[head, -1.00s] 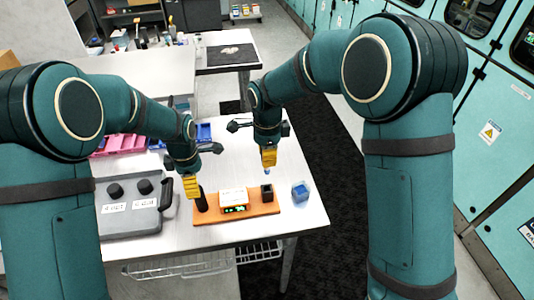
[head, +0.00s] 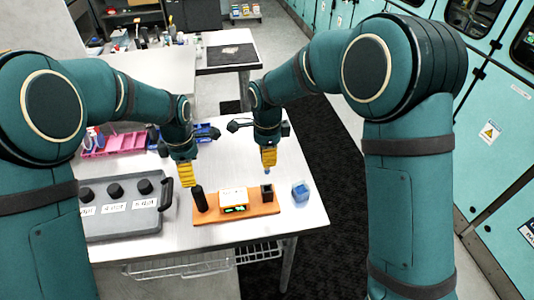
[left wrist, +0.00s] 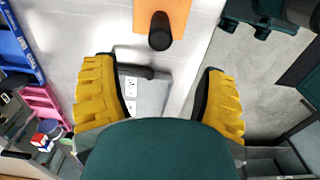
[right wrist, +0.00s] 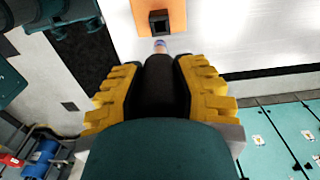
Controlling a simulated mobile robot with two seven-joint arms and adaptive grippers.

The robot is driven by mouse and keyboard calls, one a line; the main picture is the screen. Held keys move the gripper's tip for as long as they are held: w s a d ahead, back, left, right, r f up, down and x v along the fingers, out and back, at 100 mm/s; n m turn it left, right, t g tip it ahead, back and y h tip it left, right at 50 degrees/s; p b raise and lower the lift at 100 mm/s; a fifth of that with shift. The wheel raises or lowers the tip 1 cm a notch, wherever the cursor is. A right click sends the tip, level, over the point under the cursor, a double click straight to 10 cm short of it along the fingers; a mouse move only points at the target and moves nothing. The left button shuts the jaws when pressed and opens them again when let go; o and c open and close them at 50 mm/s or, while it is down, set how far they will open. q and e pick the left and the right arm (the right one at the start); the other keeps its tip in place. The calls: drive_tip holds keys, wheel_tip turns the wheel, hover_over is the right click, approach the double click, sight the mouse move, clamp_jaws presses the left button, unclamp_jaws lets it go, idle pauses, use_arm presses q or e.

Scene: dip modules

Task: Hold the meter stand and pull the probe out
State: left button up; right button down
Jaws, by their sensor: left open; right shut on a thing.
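The meter stand has an orange base (head: 209,216), a white meter (head: 232,196) with a lit display, a black upright post (head: 199,200) at its left and a black square holder (head: 267,193) at its right. My left gripper (head: 187,182) is open and apart from the post, slightly above and left of it. The post (left wrist: 158,32) and orange base (left wrist: 165,12) show ahead of its fingers. My right gripper (head: 269,160) is shut on the black probe (right wrist: 159,84). The probe's blue tip points toward the holder (right wrist: 159,22) and appears clear above its opening.
A small blue container (head: 300,191) stands right of the stand. A grey panel with black knobs (head: 120,222) lies to the left. Pink (head: 115,144) and blue trays (head: 205,131) sit farther back. The table's front edge is close to the stand.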

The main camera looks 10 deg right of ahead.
use_arm(q)
drive_tip(key=shift+r, duration=1.95)
